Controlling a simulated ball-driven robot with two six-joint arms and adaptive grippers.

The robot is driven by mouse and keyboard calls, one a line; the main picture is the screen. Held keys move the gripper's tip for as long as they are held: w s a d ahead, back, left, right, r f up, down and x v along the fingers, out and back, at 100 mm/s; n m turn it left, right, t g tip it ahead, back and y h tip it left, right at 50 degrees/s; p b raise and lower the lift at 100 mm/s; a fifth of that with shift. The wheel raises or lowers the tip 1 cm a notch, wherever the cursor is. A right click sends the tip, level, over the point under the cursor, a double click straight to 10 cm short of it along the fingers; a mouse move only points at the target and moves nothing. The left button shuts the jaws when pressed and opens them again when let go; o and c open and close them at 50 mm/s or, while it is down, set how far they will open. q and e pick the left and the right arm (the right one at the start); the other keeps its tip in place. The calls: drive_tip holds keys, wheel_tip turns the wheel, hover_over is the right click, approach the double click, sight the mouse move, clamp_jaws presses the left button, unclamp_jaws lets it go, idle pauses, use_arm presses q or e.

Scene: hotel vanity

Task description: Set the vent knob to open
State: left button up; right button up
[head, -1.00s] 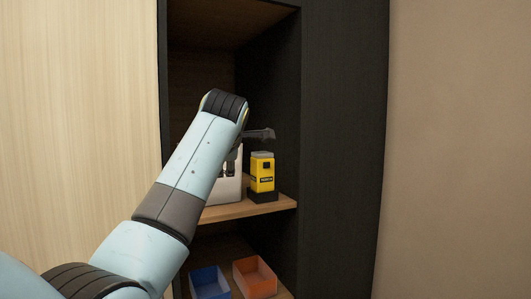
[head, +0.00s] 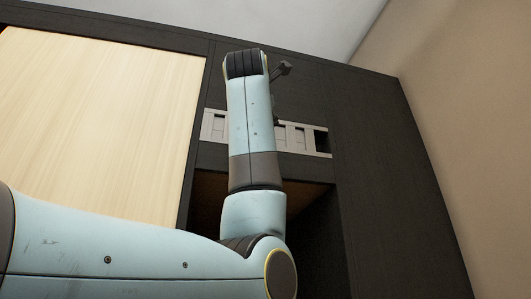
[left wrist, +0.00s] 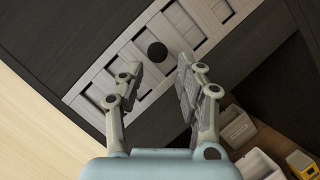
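A pale grey vent panel (head: 316,153) with slatted openings is set in the dark cabinet above the open shelf. In the left wrist view the panel (left wrist: 92,93) runs diagonally, and a round dark knob (left wrist: 157,52) sits on it. My left gripper (left wrist: 158,72) is open and empty, with the knob appearing between and just beyond its fingertips. I cannot tell how far the fingers are from the knob. In the head view my arm covers the knob and part of the panel, and the gripper (head: 283,72) shows only partly. My right gripper is out of view.
A light wood panel (head: 100,115) lies left of the cabinet and a beige wall (head: 460,120) to the right. Low in the left wrist view are a white container (left wrist: 258,165), a beige box (left wrist: 236,127) and a yellow item (left wrist: 301,162) on the shelf.

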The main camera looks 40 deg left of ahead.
use_arm(q)
drive_tip(key=p+x, duration=0.3)
drive_tip(key=x, duration=0.4)
drive_tip(key=shift+a, duration=0.1)
drive_tip(key=shift+s, duration=0.1)
drive_tip(key=c, duration=0.7)
clamp_jaws()
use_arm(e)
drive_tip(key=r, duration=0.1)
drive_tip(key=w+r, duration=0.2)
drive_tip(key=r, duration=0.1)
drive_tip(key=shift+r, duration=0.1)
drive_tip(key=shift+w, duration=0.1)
